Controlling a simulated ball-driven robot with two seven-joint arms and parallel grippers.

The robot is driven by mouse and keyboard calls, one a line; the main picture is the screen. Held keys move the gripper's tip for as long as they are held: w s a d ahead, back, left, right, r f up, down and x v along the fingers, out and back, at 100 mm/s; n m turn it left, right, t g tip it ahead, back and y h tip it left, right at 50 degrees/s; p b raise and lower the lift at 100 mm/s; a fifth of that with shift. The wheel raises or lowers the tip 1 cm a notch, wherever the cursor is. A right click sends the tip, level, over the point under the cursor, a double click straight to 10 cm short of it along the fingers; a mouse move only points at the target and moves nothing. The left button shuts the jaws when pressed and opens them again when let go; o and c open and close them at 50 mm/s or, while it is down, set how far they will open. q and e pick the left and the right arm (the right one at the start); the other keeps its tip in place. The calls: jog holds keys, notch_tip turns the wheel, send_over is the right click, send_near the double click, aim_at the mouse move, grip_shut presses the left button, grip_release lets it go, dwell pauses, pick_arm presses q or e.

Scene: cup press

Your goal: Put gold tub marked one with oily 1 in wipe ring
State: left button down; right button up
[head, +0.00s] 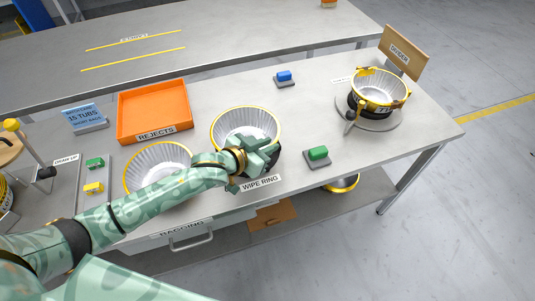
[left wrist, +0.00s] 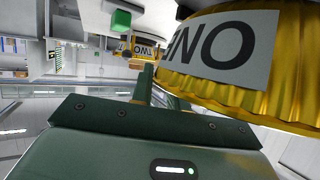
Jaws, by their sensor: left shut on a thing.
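A tub with a gold rim and pale ribbed inside (head: 245,115) is at the middle of the bench in the head view, above the WIPE RING label (head: 261,183). In the left wrist view its gold wall (left wrist: 285,95) fills the upper right, with a label (left wrist: 222,45) that appears to read ONE. My left gripper (head: 262,157) is shut on the tub at its near side. The wipe ring itself is hidden, and I cannot tell whether the tub rests in it or hangs above. "Oily 1" cannot be made out. My right gripper is out of view.
A second gold-rimmed tub (head: 150,160) stands left, partly behind my arm. An orange REJECTS tray (head: 152,88) lies behind it. A tub marked TWO (head: 380,88) sits in the stand by the DRYER sign (head: 404,53). Green (head: 318,153) and blue (head: 284,76) buttons flank clear bench.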

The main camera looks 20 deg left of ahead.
pick_arm(q)
jog(key=f, duration=0.1)
jog(key=f+b, duration=0.2)
jog(key=f, duration=0.1)
jog(key=shift+w, duration=0.25)
jog(key=shift+r, duration=0.2)
jog(key=c, duration=1.4)
grip_release()
jog(key=shift+f, duration=0.1)
jog(key=shift+o, duration=0.2)
jog(key=shift+s+r, duration=0.1)
jog(key=shift+r, duration=0.1)
jog(key=p+v, duration=0.4)
jog(key=v, duration=0.7)
jog(key=shift+s+a, duration=0.25)
jog(key=shift+s, duration=0.05)
